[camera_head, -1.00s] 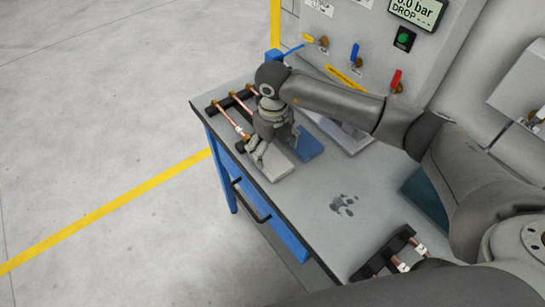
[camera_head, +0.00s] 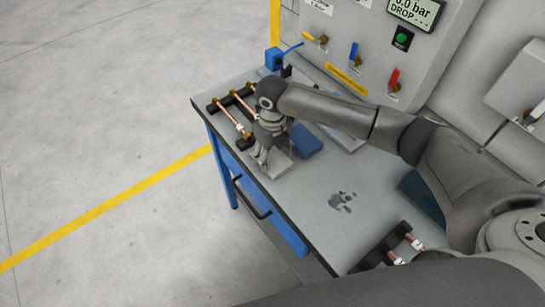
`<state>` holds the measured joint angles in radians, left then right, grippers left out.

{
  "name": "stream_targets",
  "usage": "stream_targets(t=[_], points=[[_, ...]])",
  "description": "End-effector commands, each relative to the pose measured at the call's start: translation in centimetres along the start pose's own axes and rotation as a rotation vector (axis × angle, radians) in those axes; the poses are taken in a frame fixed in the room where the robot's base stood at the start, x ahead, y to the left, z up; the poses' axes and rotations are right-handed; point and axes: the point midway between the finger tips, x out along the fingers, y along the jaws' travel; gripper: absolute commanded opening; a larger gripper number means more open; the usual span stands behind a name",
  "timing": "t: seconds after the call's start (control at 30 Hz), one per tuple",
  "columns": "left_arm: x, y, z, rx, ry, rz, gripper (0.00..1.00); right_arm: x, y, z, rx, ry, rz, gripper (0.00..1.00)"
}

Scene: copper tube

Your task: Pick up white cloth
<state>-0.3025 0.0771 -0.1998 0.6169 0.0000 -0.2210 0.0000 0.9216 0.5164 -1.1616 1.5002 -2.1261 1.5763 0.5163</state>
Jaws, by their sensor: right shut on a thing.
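The white cloth (camera_head: 281,165) is a pale, flat folded piece near the left edge of the workbench. My right gripper (camera_head: 265,158) is over its left part and shut on it, hiding some of it. I cannot tell whether the cloth is off the bench top. My left gripper is not in view.
A blue folded cloth (camera_head: 307,142) lies just right of the white one. Copper tubes (camera_head: 236,116) rest on dark holders at the bench's far left corner, with more tubes (camera_head: 406,244) at the near right. A panel with valves stands behind.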

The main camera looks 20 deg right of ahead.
Motion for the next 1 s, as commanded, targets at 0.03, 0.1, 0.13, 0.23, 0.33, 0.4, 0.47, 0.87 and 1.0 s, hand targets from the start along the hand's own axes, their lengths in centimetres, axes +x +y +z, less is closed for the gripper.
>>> stream_targets(t=[0.03,0.1,0.13,0.23,0.33,0.4,0.47,0.87,1.0], points=[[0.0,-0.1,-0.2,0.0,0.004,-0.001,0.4,0.0,0.0,0.0,0.0,0.0,0.0,0.42],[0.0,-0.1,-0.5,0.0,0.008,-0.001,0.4,0.0,0.0,0.0,0.0,0.0,-0.001,0.42],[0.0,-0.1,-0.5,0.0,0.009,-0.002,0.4,0.0,0.0,0.0,0.0,0.0,-0.001,0.42],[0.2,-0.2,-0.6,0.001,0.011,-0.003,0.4,-0.4,0.0,0.0,0.0,-0.001,0.0,0.42],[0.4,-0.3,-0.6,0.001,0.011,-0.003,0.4,-1.2,-0.1,0.1,0.0,-0.003,-0.001,0.42],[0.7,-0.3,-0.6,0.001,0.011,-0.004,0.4,-2.2,-0.1,0.1,0.001,-0.004,-0.001,0.42],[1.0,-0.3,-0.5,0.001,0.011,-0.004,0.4,-3.2,-0.1,0.1,0.0,-0.005,-0.002,0.42],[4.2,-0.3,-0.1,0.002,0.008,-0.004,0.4,-9.6,4.6,-5.6,-0.007,-0.003,-0.001,0.42],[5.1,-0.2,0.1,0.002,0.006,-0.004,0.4,-10.9,6.3,-7.8,-0.006,-0.004,-0.001,0.42]])
